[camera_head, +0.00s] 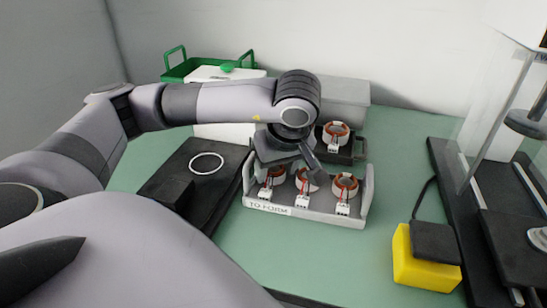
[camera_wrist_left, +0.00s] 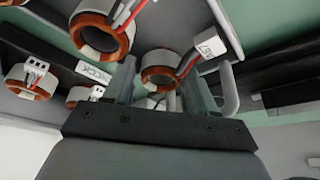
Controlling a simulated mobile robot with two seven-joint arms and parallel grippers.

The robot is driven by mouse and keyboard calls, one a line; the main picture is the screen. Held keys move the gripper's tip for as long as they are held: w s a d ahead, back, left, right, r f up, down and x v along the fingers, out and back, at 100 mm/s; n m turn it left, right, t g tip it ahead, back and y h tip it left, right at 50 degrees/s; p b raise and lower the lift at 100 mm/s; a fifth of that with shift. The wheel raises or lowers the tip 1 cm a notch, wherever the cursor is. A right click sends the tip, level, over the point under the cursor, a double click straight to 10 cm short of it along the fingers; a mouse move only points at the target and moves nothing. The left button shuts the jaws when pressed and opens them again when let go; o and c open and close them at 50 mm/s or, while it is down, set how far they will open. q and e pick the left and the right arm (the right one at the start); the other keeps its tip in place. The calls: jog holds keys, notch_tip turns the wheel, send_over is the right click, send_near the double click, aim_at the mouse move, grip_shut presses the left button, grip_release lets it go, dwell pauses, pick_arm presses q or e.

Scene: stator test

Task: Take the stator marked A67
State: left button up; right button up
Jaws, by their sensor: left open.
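Three stators, copper-coloured rings with white connectors, stand in a grey tray marked TO FORM (camera_head: 330,214) in the head view: left (camera_head: 278,174), middle (camera_head: 307,180) and right (camera_head: 345,185). My left gripper (camera_head: 288,176) is open over the left part of this tray. In the left wrist view, one stator (camera_wrist_left: 160,72) appears between the open fingers (camera_wrist_left: 158,85); I cannot tell how deep. Its white connector (camera_wrist_left: 210,46) bears a mark that looks like A67. It seems to be the left one. Another stator (camera_wrist_left: 100,38) is beside it. My right gripper is not in view.
Another stator (camera_head: 336,131) sits in a dark tray (camera_head: 345,153) behind. A black fixture with a white ring (camera_head: 207,163) lies left. A yellow box (camera_head: 425,275) stands right, near a clear-walled machine (camera_head: 495,100). A green-handled crate (camera_head: 178,70) is at the back.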

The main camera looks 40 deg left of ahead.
pick_arm(q)
jog(key=shift+f, duration=0.1)
jog(key=c, duration=0.8)
jog(key=shift+r, duration=0.7)
jog(key=d, duration=0.1)
jog(key=s+d, duration=0.1)
jog(key=d, duration=0.2)
jog(key=shift+s+r, duration=0.1)
jog(key=shift+s, duration=0.25)
notch_tip(320, 180, up, 14)
jog(key=p, duration=0.5)
jog(key=shift+a+f, duration=0.15)
jog(key=shift+f, duration=0.1)
